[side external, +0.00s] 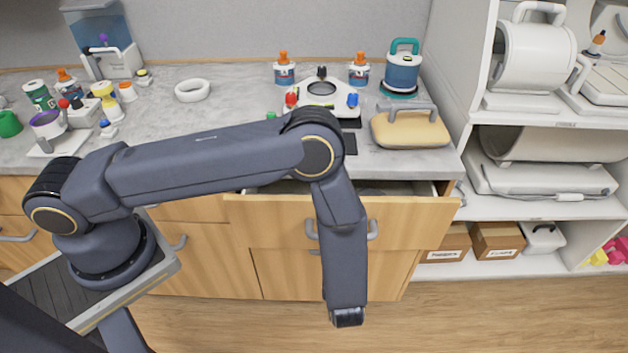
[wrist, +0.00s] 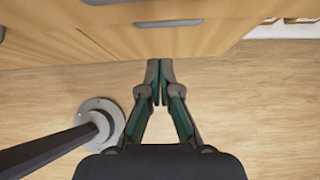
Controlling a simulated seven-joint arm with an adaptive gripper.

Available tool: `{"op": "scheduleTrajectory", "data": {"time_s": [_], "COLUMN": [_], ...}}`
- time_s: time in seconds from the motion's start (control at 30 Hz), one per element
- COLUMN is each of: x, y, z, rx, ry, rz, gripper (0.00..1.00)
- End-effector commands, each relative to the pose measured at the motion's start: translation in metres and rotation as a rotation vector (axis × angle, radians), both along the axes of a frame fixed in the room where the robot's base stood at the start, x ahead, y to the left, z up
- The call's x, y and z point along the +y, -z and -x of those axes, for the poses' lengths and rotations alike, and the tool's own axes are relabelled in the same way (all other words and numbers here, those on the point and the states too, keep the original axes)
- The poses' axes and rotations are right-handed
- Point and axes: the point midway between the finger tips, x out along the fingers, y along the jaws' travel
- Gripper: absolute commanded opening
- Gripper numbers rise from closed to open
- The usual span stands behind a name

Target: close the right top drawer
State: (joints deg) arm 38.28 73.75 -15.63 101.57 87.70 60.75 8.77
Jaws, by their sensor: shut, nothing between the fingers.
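The right top drawer (side external: 415,222) has a light wood front with a grey handle (side external: 373,230). It is pulled out from under the grey counter, and its open top shows behind the front. My arm crosses in front of it and hides the middle of the front and handle. In the side external view my wrist hangs down in front of the cabinet, and the fingertips cannot be made out. In the wrist view my gripper (wrist: 160,86) is shut and empty, with fingertips together just below wood panels (wrist: 215,38). Contact with the panels cannot be told.
A lower cabinet door (side external: 385,272) sits below the drawer. The counter (side external: 215,120) holds bottles, a white ring and a tan-padded device (side external: 410,130). White shelves (side external: 560,210) with boxes stand to the right. The wood floor (side external: 500,320) in front is clear.

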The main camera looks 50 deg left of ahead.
Motion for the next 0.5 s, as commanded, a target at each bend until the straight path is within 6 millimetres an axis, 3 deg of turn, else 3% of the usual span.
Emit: {"op": "scheduleTrajectory", "data": {"time_s": [0.03, 0.2, 0.4, 0.5], "x": [-0.006, -0.008, -0.011, -0.009], "y": [0.015, 0.022, 0.016, 0.015], "z": [0.007, 0.028, 0.050, 0.049], "rx": [-0.073, -0.366, -0.553, -0.575], "ry": [0.003, -0.002, 0.006, 0.008], "rz": [-0.097, -0.378, -0.514, -0.529], "gripper": [0.00, 0.00, 0.00, 0.00]}}
